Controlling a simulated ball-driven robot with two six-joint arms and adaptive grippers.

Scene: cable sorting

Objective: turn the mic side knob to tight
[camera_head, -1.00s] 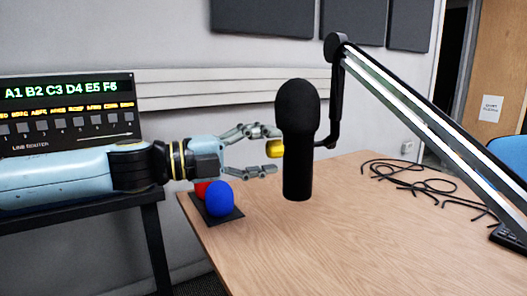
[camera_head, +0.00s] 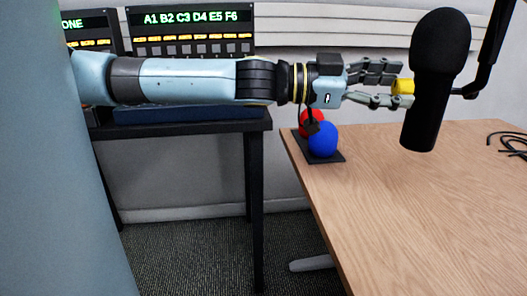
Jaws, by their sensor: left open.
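The black microphone (camera_head: 439,75) hangs upright from its boom arm at the upper right. The yellow side knob (camera_head: 403,87) sticks out from the microphone's left side. My left gripper (camera_head: 400,86) comes in level from the left, its fingers pointing right. Its fingertips are open, one above and one below the knob, close to it. I cannot tell whether they touch it. My right gripper is not in view.
A red ball (camera_head: 310,121) and a blue ball (camera_head: 323,139) sit on a black pad at the wooden table's (camera_head: 430,220) left edge. A black stand (camera_head: 190,128) with line routers (camera_head: 190,32) stands at the left. Black cables (camera_head: 510,142) lie at the right.

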